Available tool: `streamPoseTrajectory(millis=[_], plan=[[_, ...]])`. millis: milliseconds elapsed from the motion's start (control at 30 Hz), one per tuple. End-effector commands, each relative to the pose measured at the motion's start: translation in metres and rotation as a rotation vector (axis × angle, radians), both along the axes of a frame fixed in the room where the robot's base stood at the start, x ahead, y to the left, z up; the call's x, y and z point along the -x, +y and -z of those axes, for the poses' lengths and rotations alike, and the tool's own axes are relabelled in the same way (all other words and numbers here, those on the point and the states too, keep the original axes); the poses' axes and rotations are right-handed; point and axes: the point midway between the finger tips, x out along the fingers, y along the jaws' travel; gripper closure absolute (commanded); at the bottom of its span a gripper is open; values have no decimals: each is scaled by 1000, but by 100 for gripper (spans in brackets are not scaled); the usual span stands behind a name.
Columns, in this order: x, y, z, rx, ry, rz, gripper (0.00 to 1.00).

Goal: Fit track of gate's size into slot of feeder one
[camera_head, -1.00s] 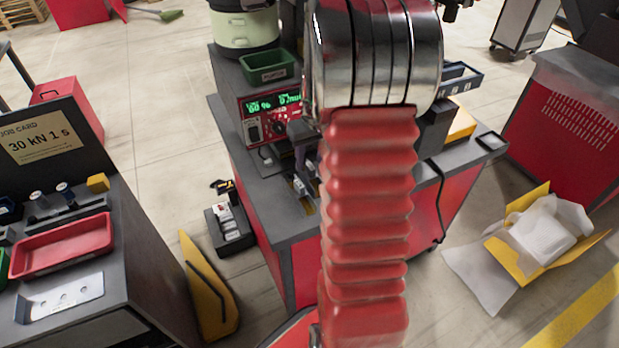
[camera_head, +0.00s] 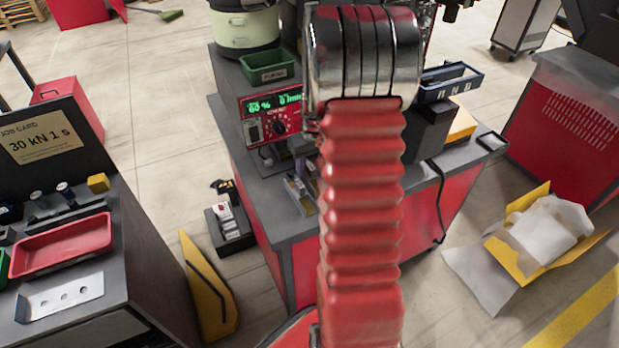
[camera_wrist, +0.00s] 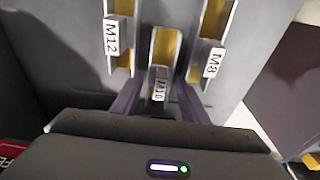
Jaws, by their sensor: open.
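Three metal tracks with yellow channels lie side by side on a grey surface in the wrist view: the M12 track (camera_wrist: 119,30) at left, the M10 track (camera_wrist: 164,50) in the middle, and the M8 track (camera_wrist: 212,30) at right. My gripper (camera_wrist: 157,98) is open. Its purple fingers stand on either side of the M10 track's labelled near end; contact cannot be told. In the head view my arm covers most of the gripper. The feeder (camera_head: 245,28) stands on the bench, partly cut off by the top edge. Its slot and the gate are not clearly visible.
The red control panel (camera_head: 273,116) shows 60 %. A green bin (camera_head: 268,67) sits above it. A blue tray (camera_head: 450,82) stands right of my arm. The job-card bench (camera_head: 150,270) is at left, with a red tray (camera_head: 62,248). An opened yellow box (camera_head: 545,265) lies on the floor.

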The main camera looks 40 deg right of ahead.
Motion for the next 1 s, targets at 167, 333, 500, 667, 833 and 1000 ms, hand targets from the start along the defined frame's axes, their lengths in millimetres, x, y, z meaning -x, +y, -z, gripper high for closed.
streamPoseTrajectory(millis=[167, 333, 500, 667, 833, 1000], plan=[[0, 0, 0, 0, 0, 0, 68], [0, 0, 0, 0, 0, 0, 80], [0, 0, 0, 0, 0, 0, 92], [0, 0, -1, 0, -1, 0, 100], [0, 0, -1, 0, -1, 0, 100], [-1, 0, -7, 2, -3, -1, 100]])
